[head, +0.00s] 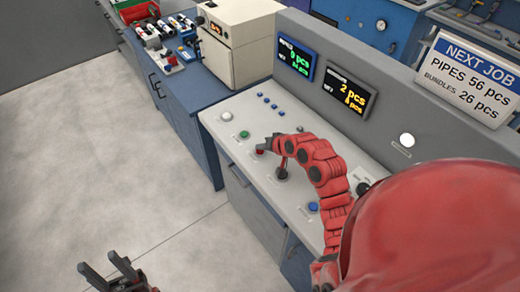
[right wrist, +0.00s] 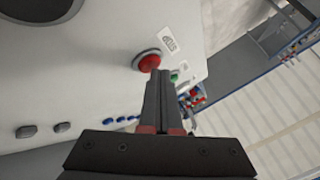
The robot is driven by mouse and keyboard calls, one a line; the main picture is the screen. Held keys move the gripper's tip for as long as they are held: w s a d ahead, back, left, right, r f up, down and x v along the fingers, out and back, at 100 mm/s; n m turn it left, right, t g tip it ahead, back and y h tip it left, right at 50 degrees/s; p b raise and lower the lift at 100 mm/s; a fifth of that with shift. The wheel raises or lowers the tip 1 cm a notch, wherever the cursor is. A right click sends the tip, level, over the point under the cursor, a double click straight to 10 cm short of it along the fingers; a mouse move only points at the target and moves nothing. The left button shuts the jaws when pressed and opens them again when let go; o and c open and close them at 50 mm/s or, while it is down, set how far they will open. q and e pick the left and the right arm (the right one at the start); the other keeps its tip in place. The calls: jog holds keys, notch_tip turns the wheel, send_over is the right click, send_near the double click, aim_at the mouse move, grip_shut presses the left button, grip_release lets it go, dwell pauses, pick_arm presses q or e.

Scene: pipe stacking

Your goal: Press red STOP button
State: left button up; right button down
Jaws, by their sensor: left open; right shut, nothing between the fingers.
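The red STOP button (right wrist: 149,61) is a round red cap in a grey ring on the pale console, beside a label reading STOP in the right wrist view. My right gripper (head: 266,147) reaches over the console in the head view, at the button, which it mostly hides there. In the right wrist view its fingers (right wrist: 158,76) are shut and empty, with the tips overlapping the button's lower edge. I cannot tell whether they touch it or whether the cap is pushed in. My left gripper (head: 112,274) is open and empty over the floor, away from the console.
A green button (head: 244,134) and a white button (head: 227,116) sit left of my right gripper on the console. A black-knobbed lever (head: 282,172) and a blue button (head: 313,207) are nearer my arm. Two displays (head: 296,58) stand behind. Open floor lies left.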

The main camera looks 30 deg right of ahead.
aim_at(262, 153)
jog(key=shift+r, duration=0.55)
jog(key=shift+r+p, duration=2)
jog(key=shift+r, duration=0.55)
